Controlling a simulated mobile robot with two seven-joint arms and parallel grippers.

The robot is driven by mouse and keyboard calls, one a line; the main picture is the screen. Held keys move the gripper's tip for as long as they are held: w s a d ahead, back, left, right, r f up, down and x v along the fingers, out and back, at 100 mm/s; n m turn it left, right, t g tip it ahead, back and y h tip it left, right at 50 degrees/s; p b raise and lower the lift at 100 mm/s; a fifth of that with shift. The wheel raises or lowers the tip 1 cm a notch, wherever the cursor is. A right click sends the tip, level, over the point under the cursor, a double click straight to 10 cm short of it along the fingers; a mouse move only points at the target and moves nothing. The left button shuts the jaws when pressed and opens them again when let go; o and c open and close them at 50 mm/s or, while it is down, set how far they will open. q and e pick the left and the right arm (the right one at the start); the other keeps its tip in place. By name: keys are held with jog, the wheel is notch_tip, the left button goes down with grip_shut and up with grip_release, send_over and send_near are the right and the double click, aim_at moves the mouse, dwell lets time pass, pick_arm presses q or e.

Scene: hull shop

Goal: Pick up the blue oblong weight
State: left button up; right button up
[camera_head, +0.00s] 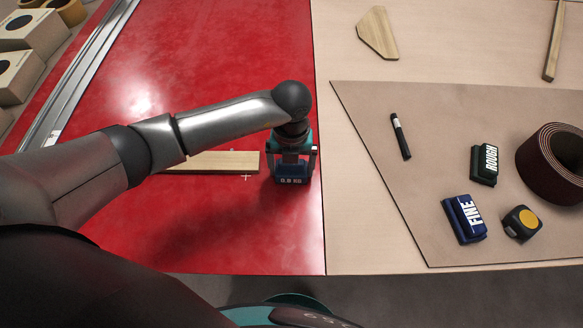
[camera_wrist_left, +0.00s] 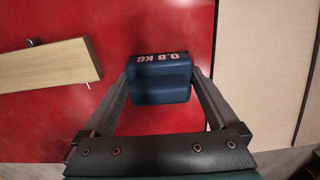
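The blue oblong weight (camera_head: 292,177), marked 0.8 KG, stands on the red surface near its right edge. It also shows in the left wrist view (camera_wrist_left: 160,82), between the two fingers. My left gripper (camera_head: 293,155) points down over it, with one finger on each side, spread wide. The fingertips (camera_wrist_left: 162,75) are close to the weight's ends; I cannot tell whether they touch it. The weight appears to rest on the surface. My right gripper is not in view.
A wooden strip (camera_head: 225,161) lies just left of the weight. On the brown mat (camera_head: 380,195) at right are a marker (camera_head: 400,137), a ROUGH block (camera_head: 484,164), a FINE block (camera_head: 464,219), a tape measure (camera_head: 522,223) and a dark roll (camera_head: 551,165). Red surface in front is clear.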

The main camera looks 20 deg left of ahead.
pick_arm(q)
grip_shut()
jog(key=shift+w+r, duration=0.1)
dwell(0.4)
jog(key=shift+r, duration=0.1)
notch_tip(320, 180, up, 20)
jog(key=p, duration=0.3)
jog(key=shift+p, duration=0.35)
